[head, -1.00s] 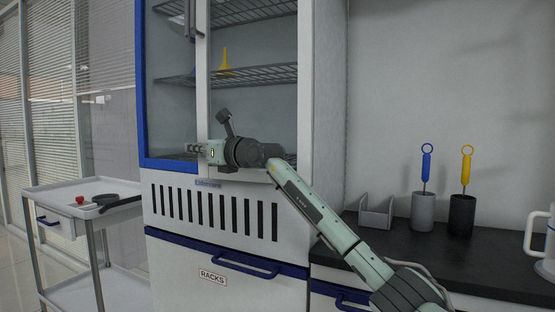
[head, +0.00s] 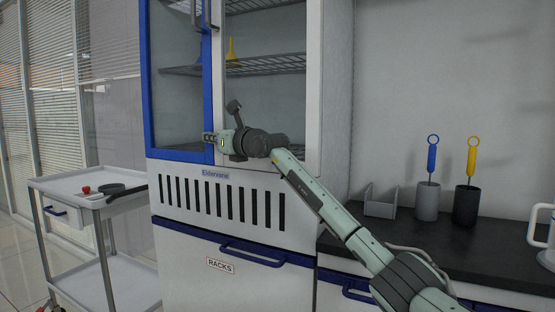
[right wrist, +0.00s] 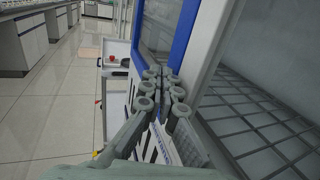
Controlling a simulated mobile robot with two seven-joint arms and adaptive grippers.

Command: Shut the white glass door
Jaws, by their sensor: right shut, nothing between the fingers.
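The white glass door (head: 218,95) is the right-hand, white-framed door of the tall cabinet. Its free edge is beside the blue frame of the left door (head: 150,100); I cannot tell whether it is fully flush. My right gripper (head: 208,138) is shut and empty. It is at the lower part of the seam between the two doors, with its fingers pointing left across the blue frame. In the right wrist view the fingertips (right wrist: 165,85) are together near the white door's edge (right wrist: 205,50); contact is unclear. My right arm hides the door's lower part. My left gripper is out of view.
A white trolley (head: 60,183) with a dark pan stands left of the cabinet. A blue-handled drawer labelled RACKS (head: 180,250) is below the doors. A dark counter (head: 480,255) at right holds a rack, two brush holders and a white jug.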

